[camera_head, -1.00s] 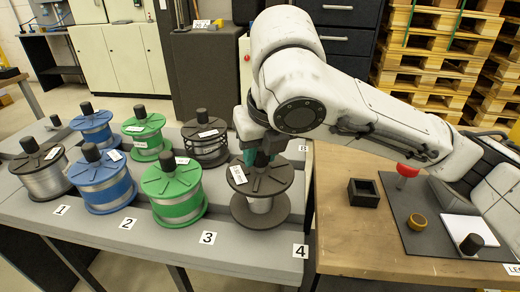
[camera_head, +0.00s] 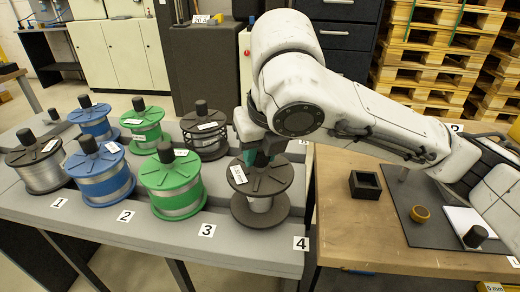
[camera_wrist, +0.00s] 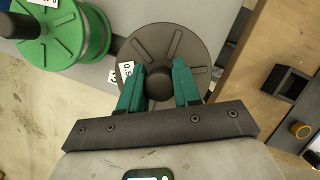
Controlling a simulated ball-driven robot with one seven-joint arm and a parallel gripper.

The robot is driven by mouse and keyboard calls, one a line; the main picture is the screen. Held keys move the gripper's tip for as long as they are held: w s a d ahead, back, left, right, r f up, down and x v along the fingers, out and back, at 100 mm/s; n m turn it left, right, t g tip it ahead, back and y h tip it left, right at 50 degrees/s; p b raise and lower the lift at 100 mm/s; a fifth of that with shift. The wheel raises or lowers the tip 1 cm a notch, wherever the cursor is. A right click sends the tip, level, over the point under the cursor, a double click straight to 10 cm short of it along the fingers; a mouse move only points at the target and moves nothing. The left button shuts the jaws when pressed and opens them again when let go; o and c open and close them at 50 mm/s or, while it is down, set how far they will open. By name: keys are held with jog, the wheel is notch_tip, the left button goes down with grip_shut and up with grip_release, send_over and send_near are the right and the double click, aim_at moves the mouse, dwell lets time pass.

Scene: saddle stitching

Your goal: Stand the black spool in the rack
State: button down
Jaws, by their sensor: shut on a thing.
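The black spool (camera_head: 262,206) is upright at the front right of the grey rack (camera_head: 150,240), by the number 4. It has dark flanges, a pale wound middle and a white label. My gripper (camera_head: 262,158) is above it, with its green fingers on both sides of its top knob. The wrist view shows the spool's top flange (camera_wrist: 180,45) and my gripper (camera_wrist: 158,84) shut on the knob. I cannot tell whether the spool's base touches the rack.
Green spools (camera_head: 172,185), blue spools (camera_head: 100,178) and other dark spools (camera_head: 205,138) stand left and behind.

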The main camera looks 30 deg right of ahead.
jog(key=shift+f+b, duration=0.5)
jog(key=shift+f, duration=0.25)
jog(key=c, duration=0.7)
grip_release()
jog(key=p+v, duration=0.3)
jog(key=v, duration=0.7)
jog(key=shift+s+r, duration=0.15)
jog(key=shift+r, duration=0.2)
